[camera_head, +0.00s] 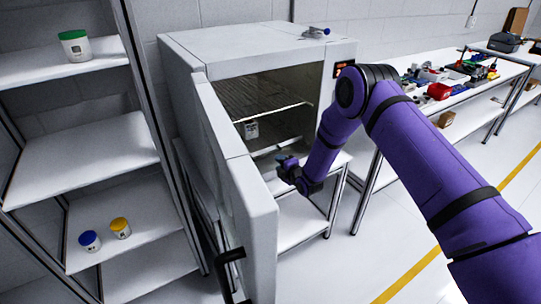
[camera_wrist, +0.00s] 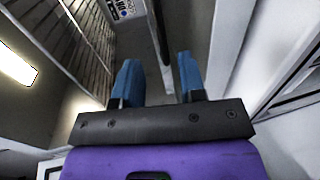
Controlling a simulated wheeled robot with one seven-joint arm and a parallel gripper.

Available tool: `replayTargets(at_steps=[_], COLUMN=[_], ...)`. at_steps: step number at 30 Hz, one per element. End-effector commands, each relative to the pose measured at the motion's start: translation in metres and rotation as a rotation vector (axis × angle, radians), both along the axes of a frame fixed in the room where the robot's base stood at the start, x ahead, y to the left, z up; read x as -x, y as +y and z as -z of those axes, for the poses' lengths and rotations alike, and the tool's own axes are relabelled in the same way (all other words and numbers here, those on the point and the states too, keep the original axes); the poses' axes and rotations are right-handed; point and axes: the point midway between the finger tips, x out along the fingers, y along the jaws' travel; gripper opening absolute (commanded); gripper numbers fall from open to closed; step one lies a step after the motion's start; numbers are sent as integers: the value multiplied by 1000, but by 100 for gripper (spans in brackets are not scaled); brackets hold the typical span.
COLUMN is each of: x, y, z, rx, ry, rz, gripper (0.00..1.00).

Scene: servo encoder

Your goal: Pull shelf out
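A large white oven-like cabinet (camera_head: 240,52) stands open, its thick door (camera_head: 236,165) swung toward the camera at left. Inside, a wire shelf (camera_head: 270,108) spans the upper part; its wires show in the wrist view (camera_wrist: 88,45). A lower pale bar (camera_head: 276,146) crosses the chamber near its bottom; I cannot tell whether it is a shelf edge. My gripper (camera_head: 285,162) is at the cabinet's front opening, close to this bar. In the wrist view its blue fingers (camera_wrist: 158,80) are apart, and a bar-like edge (camera_wrist: 162,50) appears between them; contact is not visible.
A shelving rack at left holds a green-lidded jar (camera_head: 75,46), a blue-lidded jar (camera_head: 90,241) and a yellow-lidded jar (camera_head: 120,228). A workbench (camera_head: 465,88) with clutter stands at right. The open door's edge lies left of my arm; the floor at right is clear.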

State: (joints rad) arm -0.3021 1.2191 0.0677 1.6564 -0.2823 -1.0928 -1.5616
Motion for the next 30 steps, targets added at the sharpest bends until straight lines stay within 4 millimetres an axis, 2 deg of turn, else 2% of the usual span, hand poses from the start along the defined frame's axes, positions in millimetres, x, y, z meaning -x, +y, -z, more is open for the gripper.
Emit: replayTargets(at_steps=[9, 15, 21, 30], x=[-44, -66, -76, -78], y=[29, 44, 51, 52], z=[11, 16, 19, 19], rx=[-1, -1, -1, 0], ry=[0, 1, 2, 3], rz=[1, 1, 1, 1], gripper=[37, 37, 37, 37])
